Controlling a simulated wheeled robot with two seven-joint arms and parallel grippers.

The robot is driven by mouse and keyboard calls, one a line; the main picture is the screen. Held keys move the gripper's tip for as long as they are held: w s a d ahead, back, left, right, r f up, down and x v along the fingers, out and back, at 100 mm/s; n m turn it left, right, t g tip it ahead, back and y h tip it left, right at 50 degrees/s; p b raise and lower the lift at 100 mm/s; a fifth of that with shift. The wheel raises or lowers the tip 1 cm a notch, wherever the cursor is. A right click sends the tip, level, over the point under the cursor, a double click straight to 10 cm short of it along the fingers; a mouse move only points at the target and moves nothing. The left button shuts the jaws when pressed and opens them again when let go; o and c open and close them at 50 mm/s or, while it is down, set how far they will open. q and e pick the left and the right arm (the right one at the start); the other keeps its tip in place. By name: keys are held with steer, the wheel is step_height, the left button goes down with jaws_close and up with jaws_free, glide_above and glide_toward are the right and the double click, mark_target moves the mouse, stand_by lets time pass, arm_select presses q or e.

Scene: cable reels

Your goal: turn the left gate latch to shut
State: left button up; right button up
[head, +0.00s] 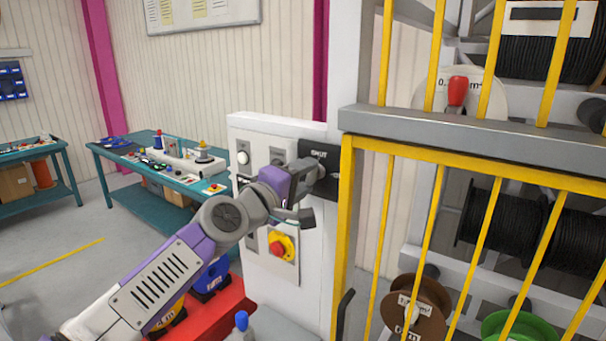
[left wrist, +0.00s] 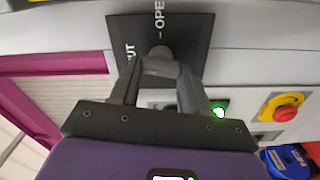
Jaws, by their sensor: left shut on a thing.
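The left gate latch has a dark plate (head: 326,153) at the upper right of a white control panel, beside the yellow gate (head: 345,220). Its plate (left wrist: 198,28) also shows in the left wrist view, with the words OPEN and part of SHUT readable. A grey latch handle (left wrist: 160,68) stands out from the plate between my fingers. My left gripper (head: 308,190) is shut on this handle; it also shows in the left wrist view (left wrist: 160,82). The fingers hide part of the handle, and I cannot tell exactly which mark it points to. My right gripper is not in view.
Below the latch the white panel (head: 237,133) carries a red and yellow emergency button (head: 279,247). Yellow bars guard cable reels at the right. A red cart (head: 215,315) stands below my left arm. A green workbench (head: 112,160) is behind, with open floor at the left.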

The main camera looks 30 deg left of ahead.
arm_select(q)
steer(key=shift+n, duration=1.1)
steer(key=o, duration=1.1)
steer(key=shift+c, duration=0.2)
steer(key=s, duration=0.7)
steer(key=shift+s+a, duration=0.3)
steer(key=shift+f, duration=0.1)
